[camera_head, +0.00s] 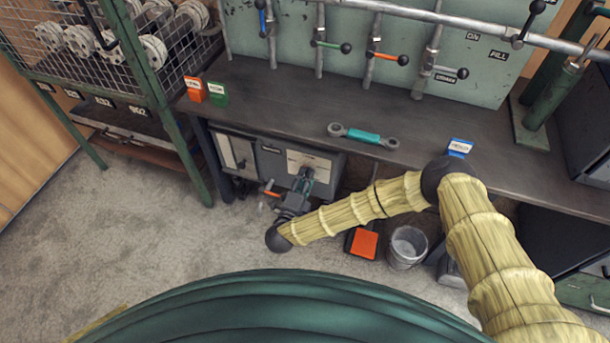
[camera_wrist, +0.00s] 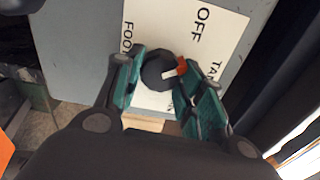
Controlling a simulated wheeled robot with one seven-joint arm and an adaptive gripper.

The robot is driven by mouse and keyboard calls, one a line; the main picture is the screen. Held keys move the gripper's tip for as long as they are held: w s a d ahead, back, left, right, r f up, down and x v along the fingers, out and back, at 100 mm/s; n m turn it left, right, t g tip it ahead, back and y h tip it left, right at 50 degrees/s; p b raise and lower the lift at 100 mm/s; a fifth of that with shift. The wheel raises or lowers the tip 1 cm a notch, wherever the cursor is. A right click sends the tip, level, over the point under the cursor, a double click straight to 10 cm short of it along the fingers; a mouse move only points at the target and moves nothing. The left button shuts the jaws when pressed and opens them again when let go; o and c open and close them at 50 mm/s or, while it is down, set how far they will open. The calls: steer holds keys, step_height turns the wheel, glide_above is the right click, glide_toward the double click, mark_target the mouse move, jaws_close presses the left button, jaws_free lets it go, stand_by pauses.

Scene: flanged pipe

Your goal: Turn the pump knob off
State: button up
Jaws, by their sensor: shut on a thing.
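The pump knob (camera_wrist: 156,73) is a round black dial on a white label plate (camera_wrist: 155,20) in the wrist view. The plate reads "OFF" at the top, "FOOT" at the left and "TA..." at the right, partly hidden. A white mark on the knob faces right, with an orange piece beside it; whether that piece belongs to the knob I cannot tell. My gripper (camera_wrist: 163,65) is shut on the knob, one teal finger on each side. In the head view my gripper (camera_head: 305,178) reaches the grey pump box (camera_head: 270,160) under the bench, hiding the knob.
A metal bucket (camera_head: 407,246) and an orange pedal (camera_head: 364,243) stand on the floor right of my gripper. A wire rack (camera_head: 110,60) stands left; floor there is clear.

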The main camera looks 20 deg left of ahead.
steer(key=n+p, duration=0.2)
steer(key=n, duration=0.3)
steer(key=shift+a+r+n+p, duration=0.1)
steer(key=shift+n+p, duration=0.2)
steer(key=shift+p, duration=0.05)
stand_by(0.4)
steer(key=o, duration=1)
steer(key=shift+s+a, duration=0.1)
steer(key=shift+s, duration=3.7)
